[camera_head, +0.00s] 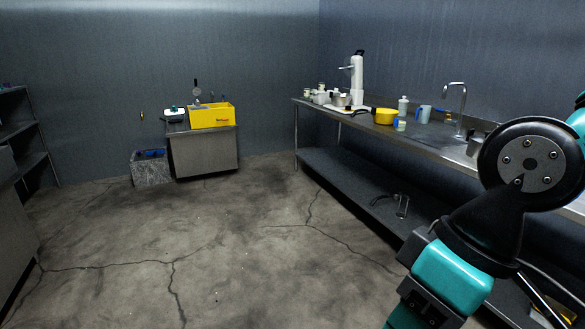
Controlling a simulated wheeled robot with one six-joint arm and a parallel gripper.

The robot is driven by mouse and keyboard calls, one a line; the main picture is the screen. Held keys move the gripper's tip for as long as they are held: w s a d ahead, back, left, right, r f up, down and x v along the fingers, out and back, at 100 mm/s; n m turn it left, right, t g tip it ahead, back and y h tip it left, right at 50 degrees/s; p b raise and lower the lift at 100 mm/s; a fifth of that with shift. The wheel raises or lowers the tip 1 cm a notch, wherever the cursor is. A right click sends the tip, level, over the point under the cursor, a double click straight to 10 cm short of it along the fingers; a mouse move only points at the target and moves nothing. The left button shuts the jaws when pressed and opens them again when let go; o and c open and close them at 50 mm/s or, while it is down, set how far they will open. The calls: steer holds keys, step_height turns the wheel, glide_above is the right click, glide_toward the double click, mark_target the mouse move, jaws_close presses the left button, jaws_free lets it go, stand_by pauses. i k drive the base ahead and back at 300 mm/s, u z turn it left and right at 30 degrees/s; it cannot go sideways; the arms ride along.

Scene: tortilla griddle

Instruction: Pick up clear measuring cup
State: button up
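A small translucent bluish cup with a handle (424,113) stands on the steel counter (440,141) along the right wall. It may be the clear measuring cup, but it is too small and far off to be sure. It stands between a white bottle and the tap. My arm fills the lower right of the view, well in front of the cup and apart from it. My gripper cannot be made out in this view.
A yellow pot (386,117), a white bottle (403,105), a tap (459,99) and a white dispenser (357,78) stand on the counter. A yellow box (211,115) sits on a steel cabinet (204,153) at the back. The cracked floor (190,240) is largely clear.

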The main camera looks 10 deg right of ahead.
mark_target(400, 126)
steer(key=z, duration=0.1)
steer(key=i, duration=2.15)
steer(key=z, duration=0.6)
steer(key=i, duration=2.3)
steer(key=z, duration=0.4)
steer(key=i, duration=0.45)
steer(key=z, duration=0.1)
